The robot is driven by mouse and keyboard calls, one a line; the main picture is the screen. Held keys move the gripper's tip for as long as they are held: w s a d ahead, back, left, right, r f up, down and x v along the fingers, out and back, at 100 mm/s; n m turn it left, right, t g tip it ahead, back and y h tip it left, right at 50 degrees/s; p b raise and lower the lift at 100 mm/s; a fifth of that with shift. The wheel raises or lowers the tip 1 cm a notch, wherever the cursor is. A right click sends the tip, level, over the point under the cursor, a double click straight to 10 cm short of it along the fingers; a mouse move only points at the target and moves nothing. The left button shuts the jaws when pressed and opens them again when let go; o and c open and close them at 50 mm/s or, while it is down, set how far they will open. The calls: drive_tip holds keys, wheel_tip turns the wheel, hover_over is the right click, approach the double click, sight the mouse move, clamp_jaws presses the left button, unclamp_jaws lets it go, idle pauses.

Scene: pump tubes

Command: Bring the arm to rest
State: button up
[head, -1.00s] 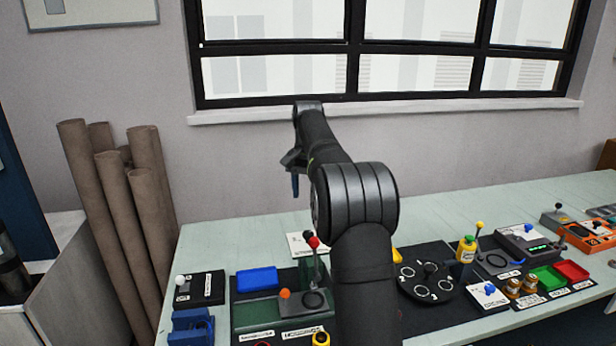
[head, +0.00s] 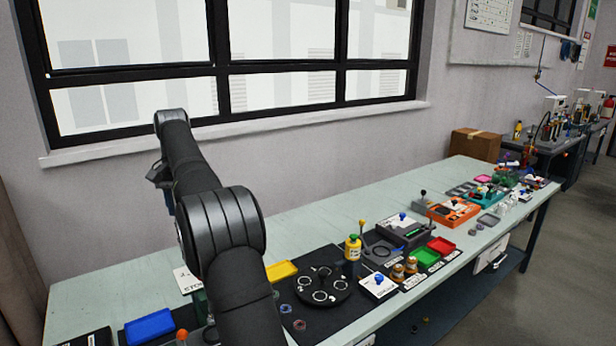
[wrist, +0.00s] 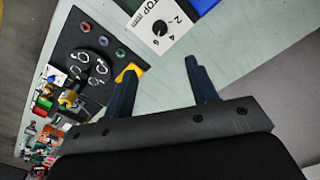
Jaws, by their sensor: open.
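My gripper (wrist: 162,88) is open in the wrist view, its two dark blue fingers apart with nothing between them. In the head view my arm rises from the lower middle and bends back toward the window. There the gripper is mostly hidden behind my arm, and a small dark part of it shows above the bench's left part. The wrist view looks down past the fingers on the pale green bench top (wrist: 160,90) and a white card marked STOP (wrist: 160,28). The gripper touches nothing that I can see.
A cardboard box (head: 475,144) stands at the back right. The bench's back strip is clear.

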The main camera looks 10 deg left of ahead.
wheel_tip(320, 180, down, 18)
drive_tip(key=shift+r, duration=0.25)
idle(0.3)
drive_tip(key=shift+r, duration=0.1)
wheel_tip(320, 180, up, 18)
wheel_tip(320, 180, down, 18)
drive_tip(key=shift+f, duration=0.1)
drive_tip(key=n, duration=1.3)
drive_tip(key=shift+n, duration=1.9)
